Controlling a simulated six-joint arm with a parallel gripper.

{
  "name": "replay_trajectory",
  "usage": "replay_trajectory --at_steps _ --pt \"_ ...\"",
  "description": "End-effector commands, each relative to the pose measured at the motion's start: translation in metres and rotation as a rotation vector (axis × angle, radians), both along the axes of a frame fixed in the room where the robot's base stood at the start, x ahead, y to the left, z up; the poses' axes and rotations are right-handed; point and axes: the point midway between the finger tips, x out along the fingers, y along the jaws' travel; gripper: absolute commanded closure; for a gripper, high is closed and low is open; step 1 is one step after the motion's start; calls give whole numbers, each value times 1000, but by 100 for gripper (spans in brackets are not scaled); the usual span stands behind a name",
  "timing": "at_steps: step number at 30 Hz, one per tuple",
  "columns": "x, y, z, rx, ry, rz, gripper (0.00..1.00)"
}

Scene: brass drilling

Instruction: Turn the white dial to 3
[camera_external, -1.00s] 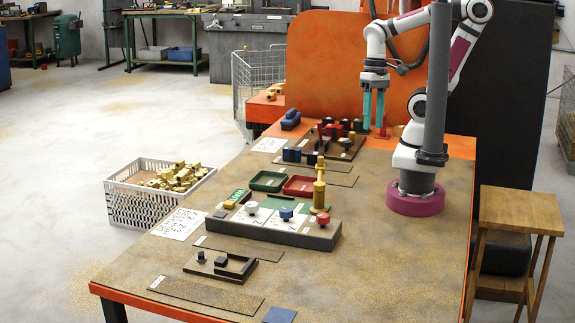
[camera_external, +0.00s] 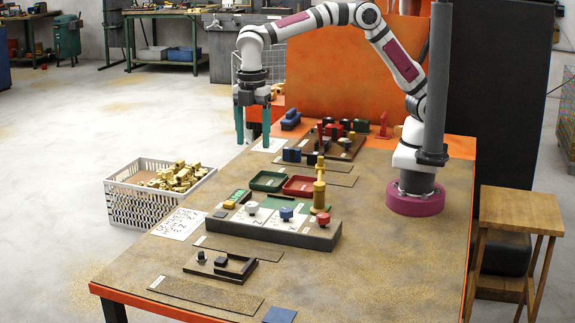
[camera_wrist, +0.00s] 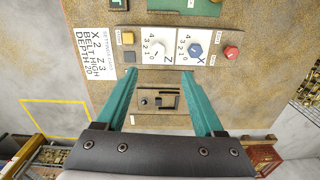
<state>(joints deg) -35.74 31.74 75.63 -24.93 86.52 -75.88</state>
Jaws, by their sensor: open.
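The white dial (camera_external: 252,207) sits on the left part of the grey control box (camera_external: 275,236), on a white scale plate. In the wrist view the white dial (camera_wrist: 158,46) is at top centre, with scale numbers to its left and a Z below; I cannot tell its exact setting. My gripper (camera_external: 253,147) is open and empty, with green fingers pointing down, high over the far left side of the table. In the wrist view the fingers (camera_wrist: 160,72) are spread apart, and the dial shows beyond them, between their lines. Nothing touches the dial.
A blue dial (camera_external: 286,214) and a red knob (camera_external: 323,219) stand to the right on the box. A brass column (camera_external: 319,187) rises behind them. Green (camera_external: 268,178) and red trays lie further back. A sheet (camera_external: 180,223) reads X 2, Z 3.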

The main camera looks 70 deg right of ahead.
Motion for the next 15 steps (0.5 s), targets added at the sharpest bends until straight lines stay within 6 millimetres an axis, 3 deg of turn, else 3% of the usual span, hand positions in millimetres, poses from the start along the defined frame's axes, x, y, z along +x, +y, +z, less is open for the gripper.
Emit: replay_trajectory --at_steps 2,5,15 --pt "3 12 -8 -4 -4 63 30" --pt "2 12 -23 -5 -2 72 30" --pt "2 11 -122 -5 -2 67 30"
